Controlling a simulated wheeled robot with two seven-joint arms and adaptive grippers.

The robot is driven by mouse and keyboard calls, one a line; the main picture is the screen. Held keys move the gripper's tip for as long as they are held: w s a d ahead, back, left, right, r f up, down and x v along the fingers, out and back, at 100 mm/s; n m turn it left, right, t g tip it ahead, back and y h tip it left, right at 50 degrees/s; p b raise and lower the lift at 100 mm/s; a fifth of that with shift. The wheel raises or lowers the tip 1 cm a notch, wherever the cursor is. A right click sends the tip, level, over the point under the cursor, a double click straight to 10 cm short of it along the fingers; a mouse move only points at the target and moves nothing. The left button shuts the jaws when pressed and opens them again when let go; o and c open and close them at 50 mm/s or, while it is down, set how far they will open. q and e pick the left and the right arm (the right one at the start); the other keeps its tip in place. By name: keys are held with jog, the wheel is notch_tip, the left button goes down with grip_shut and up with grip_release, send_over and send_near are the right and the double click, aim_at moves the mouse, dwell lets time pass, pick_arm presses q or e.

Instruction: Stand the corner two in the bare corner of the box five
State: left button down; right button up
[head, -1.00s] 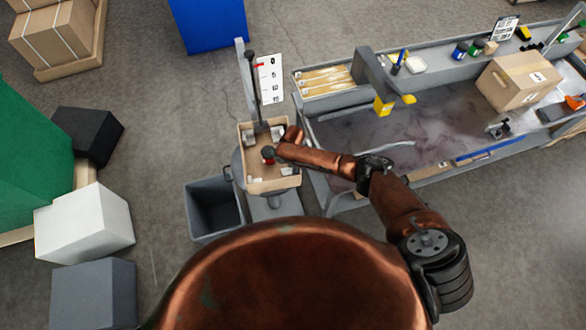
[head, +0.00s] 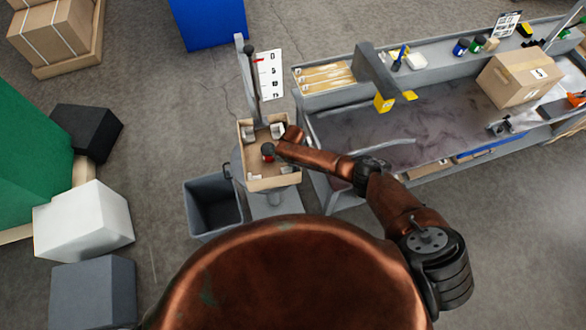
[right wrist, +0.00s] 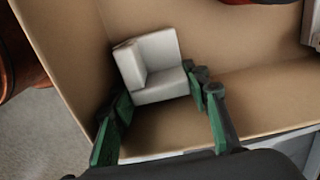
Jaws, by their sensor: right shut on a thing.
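The open cardboard box (head: 272,184) stands on a grey stand. My right gripper (right wrist: 160,100), with green-padded fingers, is shut on a white L-shaped corner piece (right wrist: 160,88). The piece is inside the box, close to that corner. Whether it touches the floor or walls I cannot tell. In the head view my right arm reaches over the box's right side and largely hides the gripper. My left gripper is out of view.
A grey bin (head: 213,205) is at the left, a workbench (head: 380,135) at the right.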

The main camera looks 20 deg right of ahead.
jog(key=o, duration=0.8)
notch_tip(320, 180, up, 12)
dwell(0.5)
jog(key=shift+f, duration=0.1)
dwell(0.3)
